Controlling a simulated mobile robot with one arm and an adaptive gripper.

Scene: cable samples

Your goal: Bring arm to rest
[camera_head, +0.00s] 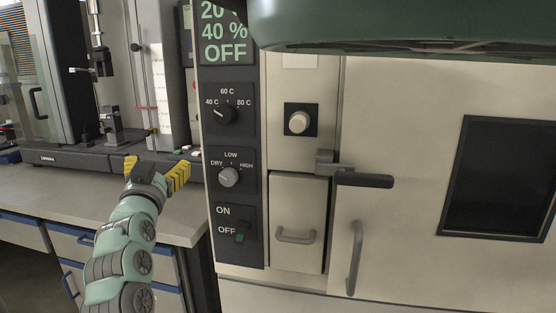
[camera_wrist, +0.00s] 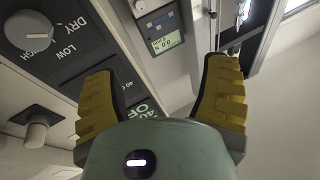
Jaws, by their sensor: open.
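My gripper (camera_head: 158,172) is open, with its two yellow ridged fingers spread and nothing between them. It is raised at the left of the head view, in front of the bench and just left of the cabinet's control panel. My green and grey arm reaches up to it from the bottom of the picture. In the wrist view both yellow fingers of my gripper (camera_wrist: 165,98) stand apart, with the dark control panel (camera_wrist: 70,50) and a small display (camera_wrist: 167,42) beyond them. I cannot tell the exact gap to the panel.
The climate cabinet (camera_head: 400,100) fills the right, with a black door handle (camera_head: 362,180), a small drawer (camera_head: 298,225) and a dark window (camera_head: 497,177). Knobs (camera_head: 228,177) stick out from its panel. A test machine (camera_head: 105,155) stands on the bench (camera_head: 190,215) at left.

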